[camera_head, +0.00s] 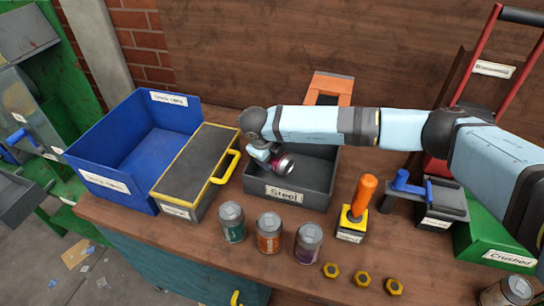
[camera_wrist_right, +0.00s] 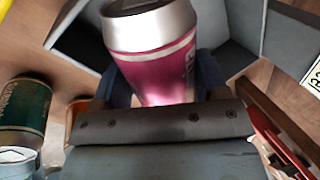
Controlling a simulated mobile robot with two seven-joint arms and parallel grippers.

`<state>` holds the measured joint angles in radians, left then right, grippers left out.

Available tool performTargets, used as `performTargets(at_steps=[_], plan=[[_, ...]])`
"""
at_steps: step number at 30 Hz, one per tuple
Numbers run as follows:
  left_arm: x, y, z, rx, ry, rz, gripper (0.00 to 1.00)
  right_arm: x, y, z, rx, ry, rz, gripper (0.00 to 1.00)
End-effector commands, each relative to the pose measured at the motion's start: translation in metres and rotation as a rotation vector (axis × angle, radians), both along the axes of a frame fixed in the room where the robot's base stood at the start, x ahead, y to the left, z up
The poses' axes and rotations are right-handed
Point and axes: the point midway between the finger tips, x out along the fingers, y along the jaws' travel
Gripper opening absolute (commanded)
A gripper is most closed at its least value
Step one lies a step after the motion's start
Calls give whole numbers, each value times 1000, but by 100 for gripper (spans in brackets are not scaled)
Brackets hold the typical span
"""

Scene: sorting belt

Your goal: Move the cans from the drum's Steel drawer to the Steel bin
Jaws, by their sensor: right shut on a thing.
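My right gripper (camera_head: 268,156) is shut on a can with a magenta label and silver end (camera_head: 283,164). The can is tilted and held over the dark grey Steel bin (camera_head: 318,196), within its outline; I cannot tell whether it touches the floor. In the right wrist view the magenta can (camera_wrist_right: 155,65) sits between the blue fingers, with grey bin walls (camera_wrist_right: 235,22) behind it. The drum's Steel drawer cannot be made out; a grey drawer or tray (camera_head: 18,195) shows on the green machine at the left, its labels unreadable. My left gripper is not in view.
A green can (camera_head: 232,224), an orange can (camera_head: 269,235) and a purple can (camera_head: 308,246) stand before the bin. A blue bin (camera_head: 100,188) and yellow-handled grey box (camera_head: 195,170) are left. An orange-handled tool (camera_head: 360,200) and green Crushed bin (camera_head: 490,245) are right.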

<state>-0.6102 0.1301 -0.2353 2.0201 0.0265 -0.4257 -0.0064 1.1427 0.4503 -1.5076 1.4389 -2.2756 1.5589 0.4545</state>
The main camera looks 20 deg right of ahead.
Motion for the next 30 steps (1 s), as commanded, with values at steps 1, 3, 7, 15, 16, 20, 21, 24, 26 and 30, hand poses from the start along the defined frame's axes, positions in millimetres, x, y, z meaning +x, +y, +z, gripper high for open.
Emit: performTargets(at_steps=[1, 3, 7, 15, 16, 20, 21, 24, 26, 30], plan=[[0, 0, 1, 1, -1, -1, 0, 0, 0, -6, -1, 2, -1, 45], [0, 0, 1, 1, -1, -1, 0, 0, 0, -11, -1, -1, -1, 45], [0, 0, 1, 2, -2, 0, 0, 0, 0, -11, 0, -2, -1, 45], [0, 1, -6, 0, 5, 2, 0, 0, 0, -18, -1, -1, 0, 45], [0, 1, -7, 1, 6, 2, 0, 0, 0, -19, -1, -1, 0, 45], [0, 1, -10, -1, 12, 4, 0, 0, 0, -23, -1, -1, 0, 45], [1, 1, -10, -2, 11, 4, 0, 0, 0, -24, -1, -1, 0, 45], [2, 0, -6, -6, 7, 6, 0, 0, 0, -23, 0, -1, 0, 45], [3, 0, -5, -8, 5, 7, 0, 0, 0, -23, -1, -1, 0, 77], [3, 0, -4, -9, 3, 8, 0, 0, 0, -22, -1, -1, 0, 93]])
